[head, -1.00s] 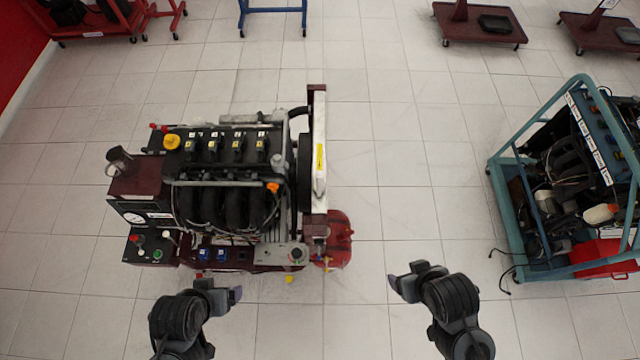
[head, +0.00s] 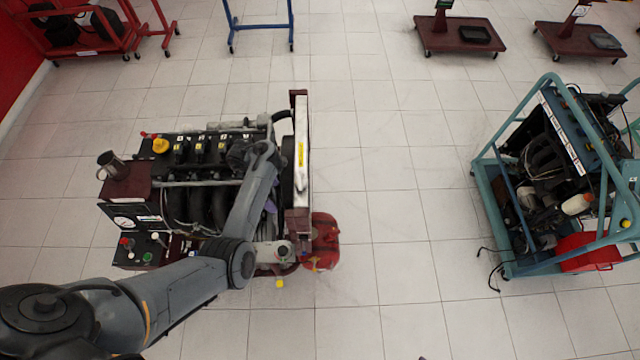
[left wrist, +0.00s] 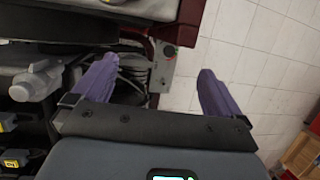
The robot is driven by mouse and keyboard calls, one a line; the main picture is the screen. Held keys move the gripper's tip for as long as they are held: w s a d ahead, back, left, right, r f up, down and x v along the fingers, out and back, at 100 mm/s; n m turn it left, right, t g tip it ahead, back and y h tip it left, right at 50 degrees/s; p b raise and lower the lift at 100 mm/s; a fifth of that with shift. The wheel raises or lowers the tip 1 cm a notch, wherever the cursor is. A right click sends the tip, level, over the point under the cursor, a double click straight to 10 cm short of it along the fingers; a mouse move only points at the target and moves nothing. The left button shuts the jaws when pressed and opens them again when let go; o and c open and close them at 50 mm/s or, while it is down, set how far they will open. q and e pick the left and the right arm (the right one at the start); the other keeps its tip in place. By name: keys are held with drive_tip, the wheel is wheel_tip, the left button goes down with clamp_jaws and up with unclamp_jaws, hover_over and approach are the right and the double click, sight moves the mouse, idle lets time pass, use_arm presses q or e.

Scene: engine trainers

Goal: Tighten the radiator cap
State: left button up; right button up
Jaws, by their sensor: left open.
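The engine trainer (head: 190,205) stands left of centre in the head view, with its tall radiator (head: 301,150) along its right side. I cannot make out the radiator cap for certain. My right gripper is not in view.
A red container (head: 322,243) is at the radiator's near end. A yellow cap (head: 160,146) and a metal cup (head: 110,163) are on the engine's left. A teal-framed trainer (head: 560,180) stands at right. The floor between the trainers is clear.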

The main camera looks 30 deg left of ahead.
use_arm(q)
drive_tip(key=t, duration=0.2)
approach(301, 182)
drive_tip(key=a+r, duration=0.1)
drive_tip(key=b+x, duration=0.5)
drive_tip(key=x, duration=0.3)
drive_tip(key=shift+d+f, duration=0.3)
drive_tip(key=shift+f, duration=0.05)
drive_tip(key=shift+w+d+f+b, duration=0.1)
drive_tip(key=shift+d+f+b, duration=0.05)
drive_tip(key=shift+f+b, duration=0.25)
drive_tip(key=shift+c, duration=0.2)
drive_tip(key=c, duration=1)
